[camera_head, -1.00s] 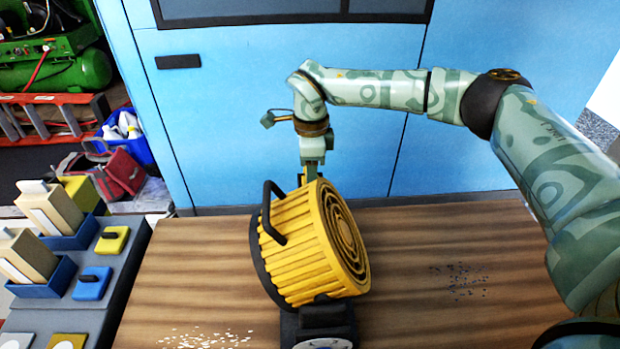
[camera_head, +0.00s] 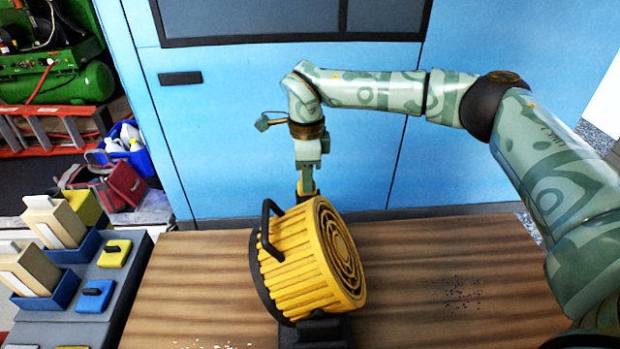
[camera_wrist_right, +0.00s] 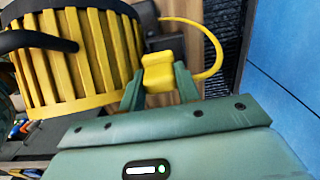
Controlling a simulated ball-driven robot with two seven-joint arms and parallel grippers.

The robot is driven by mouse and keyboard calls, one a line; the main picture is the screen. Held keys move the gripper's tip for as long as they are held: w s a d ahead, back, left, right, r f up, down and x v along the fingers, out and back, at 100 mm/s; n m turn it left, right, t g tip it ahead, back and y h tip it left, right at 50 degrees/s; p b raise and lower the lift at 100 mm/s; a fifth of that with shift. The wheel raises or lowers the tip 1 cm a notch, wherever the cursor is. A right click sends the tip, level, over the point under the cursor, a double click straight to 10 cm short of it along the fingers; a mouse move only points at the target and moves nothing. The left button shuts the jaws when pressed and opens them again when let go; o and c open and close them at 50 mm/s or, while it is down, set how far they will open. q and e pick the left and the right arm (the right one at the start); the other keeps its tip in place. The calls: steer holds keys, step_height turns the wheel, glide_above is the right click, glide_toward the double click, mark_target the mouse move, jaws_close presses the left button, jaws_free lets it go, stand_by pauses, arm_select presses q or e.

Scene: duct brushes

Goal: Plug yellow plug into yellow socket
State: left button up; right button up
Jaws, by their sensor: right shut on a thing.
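The yellow plug (camera_wrist_right: 158,72) is between the two green fingers of my right gripper (camera_wrist_right: 158,88) in the right wrist view, with a yellow cord curving off to its right. My right gripper (camera_head: 307,188) is shut on the plug. In the head view it points down just behind the yellow ribbed blower (camera_head: 308,262), which hides part of the fingertips and plug. The blower fills the upper left of the wrist view. I cannot make out a yellow socket in either view. My left gripper is not in view.
The blower has a black handle (camera_head: 268,225) and stands on a wooden table (camera_head: 430,270). At left, a grey stand (camera_head: 130,265) holds blue trays with beige blocks, plus yellow and blue pads. A blue cabinet wall (camera_head: 230,130) rises behind. The table's right side is mostly clear.

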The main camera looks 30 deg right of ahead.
arm_select(q)
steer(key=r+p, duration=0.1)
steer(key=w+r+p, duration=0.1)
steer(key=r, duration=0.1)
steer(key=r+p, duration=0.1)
steer(key=p, duration=0.1)
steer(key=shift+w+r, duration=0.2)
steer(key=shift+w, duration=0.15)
arm_select(e)
steer(key=s+a+r, duration=0.2)
steer(key=s, duration=0.1)
steer(key=s+a+r, duration=0.6)
steer(key=shift+s+a+r, duration=0.1)
steer(key=shift+s+r, duration=0.1)
steer(key=shift+s, duration=0.1)
